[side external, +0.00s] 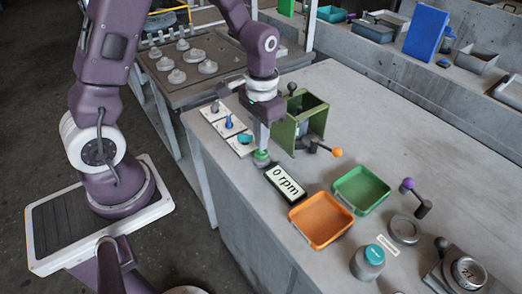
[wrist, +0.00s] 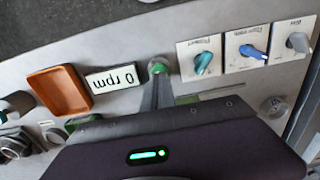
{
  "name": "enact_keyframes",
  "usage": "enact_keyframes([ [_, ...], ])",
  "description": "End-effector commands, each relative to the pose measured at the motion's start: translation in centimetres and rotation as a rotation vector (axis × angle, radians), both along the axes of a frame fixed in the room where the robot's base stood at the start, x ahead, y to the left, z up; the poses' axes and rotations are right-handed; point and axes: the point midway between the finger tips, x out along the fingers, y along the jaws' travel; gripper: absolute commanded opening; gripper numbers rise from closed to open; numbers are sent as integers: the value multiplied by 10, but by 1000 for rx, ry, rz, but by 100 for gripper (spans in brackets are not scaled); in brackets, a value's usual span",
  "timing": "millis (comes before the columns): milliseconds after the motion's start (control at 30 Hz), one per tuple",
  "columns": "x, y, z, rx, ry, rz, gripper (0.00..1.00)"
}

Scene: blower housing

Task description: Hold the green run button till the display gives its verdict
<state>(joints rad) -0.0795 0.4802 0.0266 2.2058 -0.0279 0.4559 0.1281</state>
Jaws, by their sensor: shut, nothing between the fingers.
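The green run button (side external: 261,160) sits on the grey bench beside the display. My gripper (side external: 262,147) is shut and points down with its fingertips right over the button, seeming to touch it; I cannot tell how far the button is pressed. In the wrist view the green button (wrist: 158,66) shows just past the tips of my gripper (wrist: 157,78). The black display (side external: 286,184) with a white face reads "0 rpm". It also shows upside down in the wrist view (wrist: 112,79).
A green housing (side external: 285,133) stands close behind my gripper, with an orange-knobbed lever (side external: 336,152) beside it. White cards with grey, blue and teal (side external: 245,138) parts lie to the left. An orange tray (side external: 321,220) and a green tray (side external: 361,189) lie right of the display.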

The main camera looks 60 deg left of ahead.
Motion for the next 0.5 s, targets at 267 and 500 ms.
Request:
enact_keyframes([
  [267, 0, 0, 0, 0, 0, 0, 0],
  [500, 0, 0, -5, 0, 1, 0, 0],
])
